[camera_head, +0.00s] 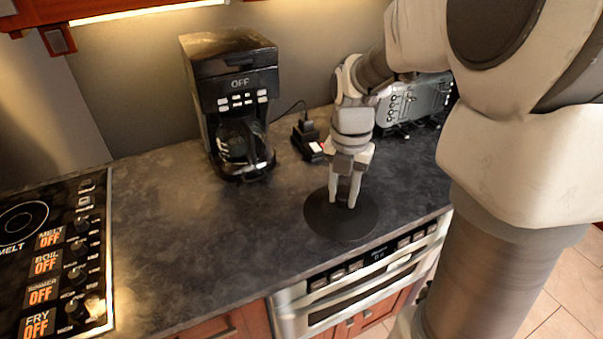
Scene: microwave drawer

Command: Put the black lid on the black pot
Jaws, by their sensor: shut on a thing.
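The black lid (335,225) is a dark round disc near the front edge of the counter, above the drawer front. My gripper (343,203) points down at its middle, with the fingers shut on the lid, seemingly at its knob, which the fingers hide. Whether the lid touches the counter or hangs a little above it, I cannot tell. I cannot make out a separate black pot in this view.
A black coffee maker (230,80) with a dark carafe stands at the back. A small black device (307,140) and a silver appliance (415,100) are behind my gripper. A stove top (55,260) is at left. The counter (180,240) between is clear.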

